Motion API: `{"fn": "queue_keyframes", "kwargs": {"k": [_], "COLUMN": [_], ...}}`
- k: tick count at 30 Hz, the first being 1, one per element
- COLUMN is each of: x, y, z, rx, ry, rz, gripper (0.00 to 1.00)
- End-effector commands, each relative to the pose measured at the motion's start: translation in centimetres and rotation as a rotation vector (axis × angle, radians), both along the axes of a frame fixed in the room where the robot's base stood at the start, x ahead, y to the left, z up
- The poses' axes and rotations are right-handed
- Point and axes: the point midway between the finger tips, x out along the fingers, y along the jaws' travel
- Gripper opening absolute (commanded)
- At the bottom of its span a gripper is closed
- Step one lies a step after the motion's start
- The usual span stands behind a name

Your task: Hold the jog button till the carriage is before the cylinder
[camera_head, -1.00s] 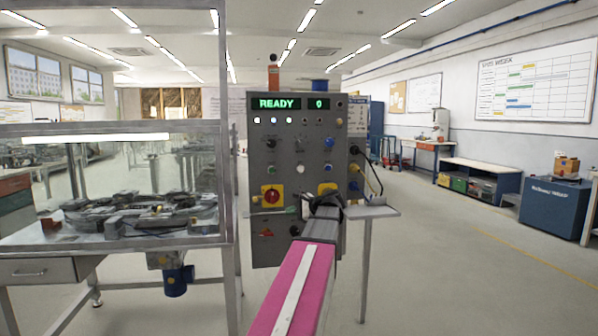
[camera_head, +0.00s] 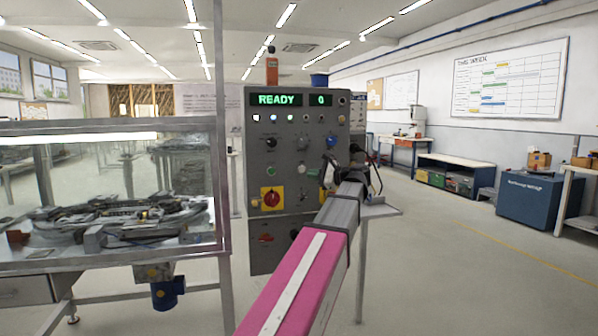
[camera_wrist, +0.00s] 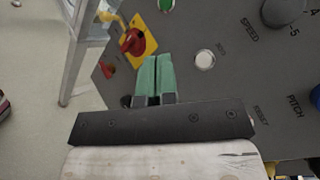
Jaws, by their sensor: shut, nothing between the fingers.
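The jog button (camera_wrist: 204,60) is a round white button on the grey control panel, with a small label beside it in the wrist view. It also appears as a white button in the head view (camera_head: 302,168). My gripper (camera_wrist: 155,60), with green fingers, is shut and empty. Its tips lie left of the button in the wrist view, near the red knob on yellow; contact cannot be told. In the head view my gripper (camera_head: 328,176) is in front of the panel's right side. The ring track (camera_head: 120,222) lies in the glazed case; I cannot make out carriage or cylinder.
The control panel (camera_head: 270,215) shows READY and 0 on its display (camera_head: 279,100). A red switch on a yellow plate (camera_head: 271,198) sits low on the panel. A small shelf (camera_head: 383,210) juts out at right. The floor to the right is open.

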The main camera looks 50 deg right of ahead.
Motion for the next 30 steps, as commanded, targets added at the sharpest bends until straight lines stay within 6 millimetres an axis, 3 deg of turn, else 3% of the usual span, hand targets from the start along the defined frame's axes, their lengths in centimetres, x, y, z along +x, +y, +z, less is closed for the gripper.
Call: {"fn": "queue_keyframes", "kwargs": {"k": [11, 30], "x": [0.8, 6.7], "y": [-0.6, -4.7], "z": [0.0, 0.0], "rx": [-0.001, -0.001], "ry": [0.001, 0.001], "rz": [0.000, 0.001], "gripper": [0.00, 0.00]}}
